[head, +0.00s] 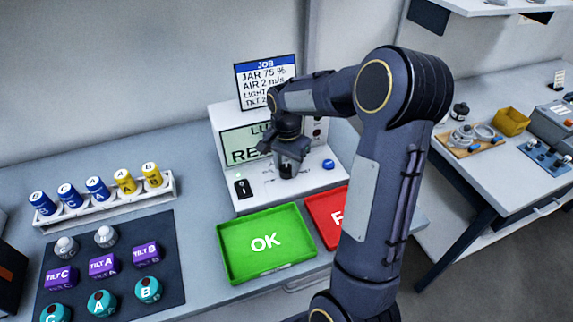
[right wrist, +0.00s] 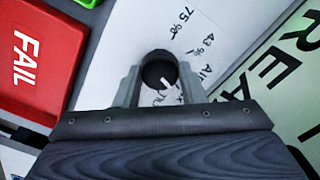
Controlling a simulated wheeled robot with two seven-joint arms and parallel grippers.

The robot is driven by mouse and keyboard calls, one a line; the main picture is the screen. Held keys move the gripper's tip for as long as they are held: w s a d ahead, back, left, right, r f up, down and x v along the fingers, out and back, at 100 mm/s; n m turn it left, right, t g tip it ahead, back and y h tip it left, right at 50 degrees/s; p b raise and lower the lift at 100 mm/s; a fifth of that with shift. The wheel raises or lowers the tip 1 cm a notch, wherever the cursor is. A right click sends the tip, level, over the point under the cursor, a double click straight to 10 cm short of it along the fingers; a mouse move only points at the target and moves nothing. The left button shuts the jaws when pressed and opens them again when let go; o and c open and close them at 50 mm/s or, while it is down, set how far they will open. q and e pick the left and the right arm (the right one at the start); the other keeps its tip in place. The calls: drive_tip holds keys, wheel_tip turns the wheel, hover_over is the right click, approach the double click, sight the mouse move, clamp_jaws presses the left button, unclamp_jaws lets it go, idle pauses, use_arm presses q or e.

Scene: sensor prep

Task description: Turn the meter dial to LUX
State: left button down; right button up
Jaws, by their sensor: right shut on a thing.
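The meter (head: 222,120) is a white box at the back of the table, with a pale green screen (head: 238,146) partly hidden by my right arm. The screen's top line begins "LU" and the lower line begins "RE". The dark round dial (right wrist: 160,70) with a white pointer mark sits on the meter's white lower panel. My right gripper (head: 287,168) comes down over this panel and is shut on the dial, one finger on each side, as the right wrist view (right wrist: 158,88) shows. Printed labels around the dial are partly covered. My left gripper is not in view.
A green OK tray (head: 228,268) and a red FAIL tray (head: 318,215) lie in front of the meter. A blue button (head: 328,164) is right of the dial. A rack (head: 110,209) of jars and a dark mat (head: 120,260) with several sensors stand left. A job card (head: 265,82) rises behind.

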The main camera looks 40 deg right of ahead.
sight(286, 168)
idle(0.3)
drive_tip(key=o, duration=1)
wheel_tip(286, 168, up, 8)
drive_tip(key=shift+f, duration=0.25)
drive_tip(key=shift+r, duration=0.2)
